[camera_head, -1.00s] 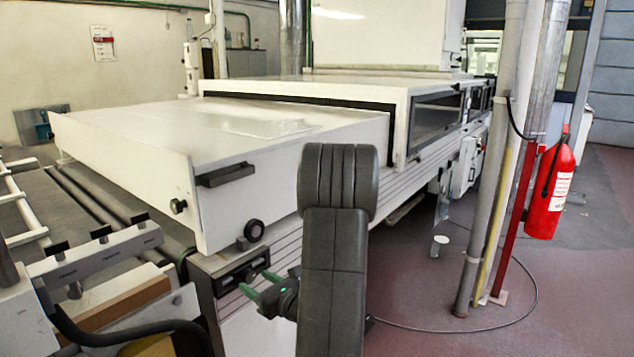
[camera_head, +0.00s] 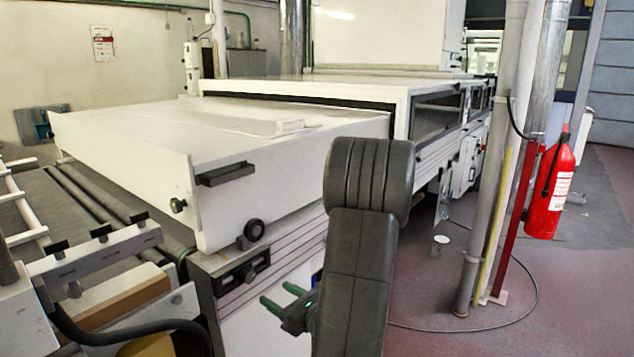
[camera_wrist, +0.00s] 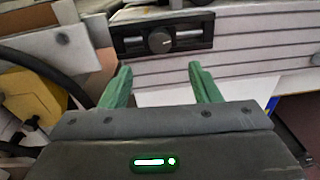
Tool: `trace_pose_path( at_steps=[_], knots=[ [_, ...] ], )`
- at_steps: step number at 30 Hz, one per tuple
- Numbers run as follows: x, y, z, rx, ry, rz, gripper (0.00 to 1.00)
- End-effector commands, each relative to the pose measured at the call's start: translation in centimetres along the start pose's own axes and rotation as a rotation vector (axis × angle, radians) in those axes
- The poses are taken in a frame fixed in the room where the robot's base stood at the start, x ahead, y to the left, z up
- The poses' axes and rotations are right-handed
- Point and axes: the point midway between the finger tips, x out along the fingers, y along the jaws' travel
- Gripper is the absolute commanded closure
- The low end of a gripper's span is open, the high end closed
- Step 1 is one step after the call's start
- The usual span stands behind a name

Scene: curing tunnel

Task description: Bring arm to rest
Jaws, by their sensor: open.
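My gripper (camera_head: 281,303) shows in the head view just left of my dark grey arm, low in front of the white machine's side. Its two green fingers point left. In the wrist view my gripper (camera_wrist: 158,82) has its green fingers apart with nothing between them. A black slotted panel with a round knob (camera_wrist: 160,42) is on the machine beyond the fingertips. My arm hides part of the machine's side and the floor behind it.
The white curing machine (camera_head: 230,212) fills the middle. A roller conveyor frame (camera_head: 95,255) stands at left. Metal posts (camera_head: 490,200) and a red fire extinguisher (camera_head: 550,190) stand at right. A cable (camera_head: 480,325) lies on the reddish floor, which is otherwise largely open at right.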

Motion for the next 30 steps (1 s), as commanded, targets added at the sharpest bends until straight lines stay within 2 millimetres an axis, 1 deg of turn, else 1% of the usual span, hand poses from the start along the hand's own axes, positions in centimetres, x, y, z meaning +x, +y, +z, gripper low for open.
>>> trace_pose_path(
  at_steps=[1, 8, 16, 18, 30],
  knots=[
    [0.9, 0.1, 0.0, 0.0, 0.0, 0.005, 0.44],
    [5.1, 0.1, 0.0, -0.001, 0.0, 0.004, 0.44],
    [10.4, 0.2, 0.0, 0.0, -0.001, 0.005, 0.44],
    [10.0, 0.0, -0.3, -0.071, -0.006, -0.003, 0.44],
    [9.9, 0.1, -0.3, -0.43, -0.024, -0.019, 0.44]
  ],
)
